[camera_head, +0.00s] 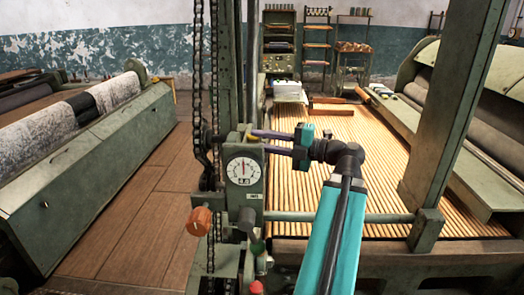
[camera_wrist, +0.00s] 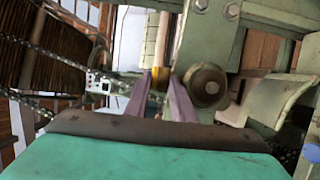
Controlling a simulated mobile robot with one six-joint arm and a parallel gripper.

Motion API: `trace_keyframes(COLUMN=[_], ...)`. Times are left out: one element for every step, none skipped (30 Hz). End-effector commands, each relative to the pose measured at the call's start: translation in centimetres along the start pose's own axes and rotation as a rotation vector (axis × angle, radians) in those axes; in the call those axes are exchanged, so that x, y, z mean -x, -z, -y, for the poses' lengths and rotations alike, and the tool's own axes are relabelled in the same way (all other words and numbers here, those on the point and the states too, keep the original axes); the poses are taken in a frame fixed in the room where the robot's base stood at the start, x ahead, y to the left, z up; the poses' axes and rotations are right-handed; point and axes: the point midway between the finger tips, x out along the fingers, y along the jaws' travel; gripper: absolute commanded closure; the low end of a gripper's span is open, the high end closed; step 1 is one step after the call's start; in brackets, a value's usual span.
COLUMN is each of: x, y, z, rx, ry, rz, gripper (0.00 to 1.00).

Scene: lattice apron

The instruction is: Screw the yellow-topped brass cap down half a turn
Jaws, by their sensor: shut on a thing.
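My gripper (camera_head: 258,140) reaches left from the teal arm to the top of the green gauge housing, with its two purple fingers extended. In the wrist view my gripper (camera_wrist: 162,80) has its fingers on either side of a small yellow piece, the yellow-topped brass cap (camera_wrist: 158,98), and is shut on it. Only a narrow strip of the cap shows between the fingers; the rest is hidden. In the head view I cannot make out the cap at the fingertips. The white round dial gauge (camera_head: 243,170) sits just below the fingers.
An orange-brown knob (camera_head: 199,221) juts out left of the housing, with a green knob (camera_head: 257,247) and a red knob (camera_head: 256,287) below. A chain (camera_head: 198,80) hangs close behind. A green post (camera_head: 455,110) stands right of my arm. The slatted apron (camera_head: 335,165) lies behind.

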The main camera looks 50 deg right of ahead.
Motion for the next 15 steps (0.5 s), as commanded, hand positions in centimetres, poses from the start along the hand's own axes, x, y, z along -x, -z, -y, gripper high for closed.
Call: trace_keyframes(x=[0.07,0.07,0.07,0.07,0.07,0.07,0.07,0.07,0.07,0.06,0.06,0.06,0.06,0.06,0.06], y=[-0.08,-0.07,-0.04,-0.04,-0.02,0.01,0.02,0.02,0.02,0.04,0.07,0.09,0.09,0.09,0.10], z=[0.60,0.58,0.56,0.57,0.59,0.57,0.54,0.54,0.55,0.53,0.51,0.52,0.54,0.52,0.50], rx=[0.003,0.003,0.003,0.003,0.003,0.003,0.003,0.003,0.003,0.003,0.003,0.003,0.002,0.003,0.003], ry=[0.001,0.000,0.000,0.000,0.000,0.000,0.000,-0.001,-0.001,-0.001,-0.001,0.000,0.000,0.000,0.000], rz=[0.012,0.017,0.024,0.028,0.032,0.039,0.043,0.049,0.055,0.060,0.064,0.070,0.075,0.080,0.087], gripper=[1.00,1.00,1.00,1.00,1.00,1.00,1.00,1.00,1.00,1.00,1.00,1.00,1.00,1.00,1.00])
